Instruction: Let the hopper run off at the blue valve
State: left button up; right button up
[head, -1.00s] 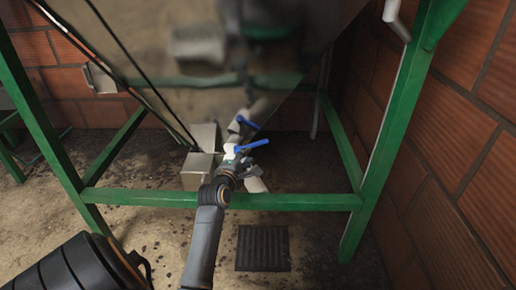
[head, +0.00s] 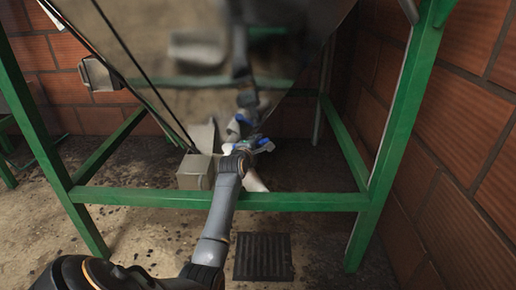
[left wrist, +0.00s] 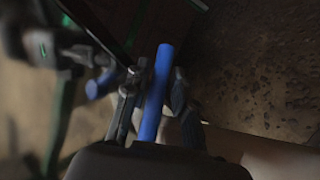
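The steel hopper (head: 165,85) hangs over the green frame, and its shiny wall mirrors the valve and my arm. The blue valve handle (head: 264,142) shows low under the hopper, partly hidden by my left gripper (head: 243,150). A pale outlet pipe (head: 255,183) slants down below it. In the left wrist view the blue handle (left wrist: 158,90) lies between the two fingers of my left gripper (left wrist: 160,95). The fingers look open around it, with a narrow gap on the right side. My right gripper is not in view.
A green crossbar (head: 300,202) runs under my left forearm, between green legs. A dark floor grate (head: 263,257) lies in front. Brick walls (head: 470,130) close the right and back.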

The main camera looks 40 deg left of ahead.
pick_arm(q)
jog(key=shift+w, duration=0.1)
grip_shut()
